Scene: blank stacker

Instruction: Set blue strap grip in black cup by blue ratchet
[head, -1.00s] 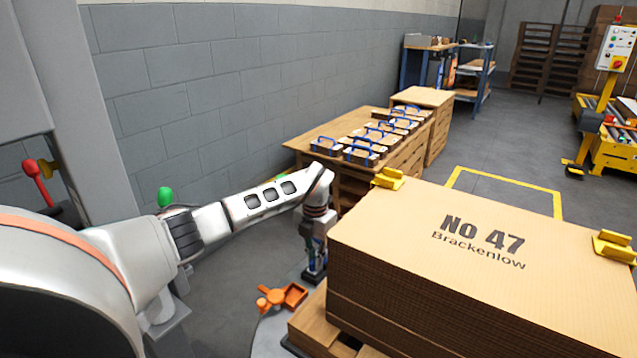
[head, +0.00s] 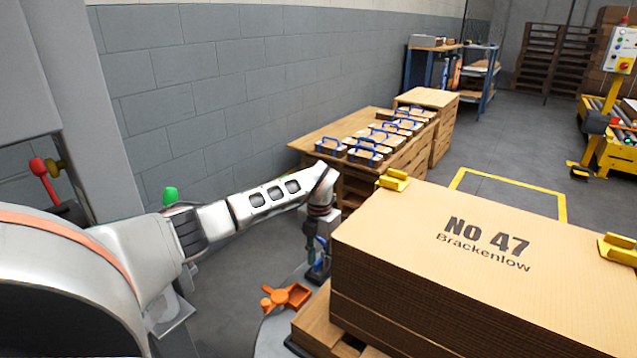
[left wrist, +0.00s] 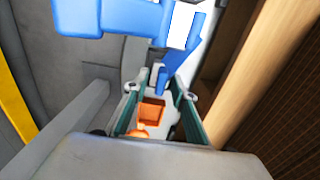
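My left gripper (head: 317,250) points down beside the left side of the cardboard stack. In the left wrist view its teal fingers (left wrist: 160,100) stand apart, with an upright blue piece (left wrist: 177,58) reaching between their tips. A larger blue part (left wrist: 135,14) fills the top of that view. I cannot tell which blue piece is the strap grip and which is the ratchet. In the head view blue shows low by the gripper, above a dark base (head: 317,277); I cannot tell whether this is the black cup. My right gripper is out of view.
An orange holder (head: 287,297) lies on the pale round surface left of the pallet (head: 322,332); it also shows in the wrist view (left wrist: 152,110). The cardboard stack (head: 470,230) stands close on the right. Blue-handled blocks sit on the wooden bench (head: 318,133) behind.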

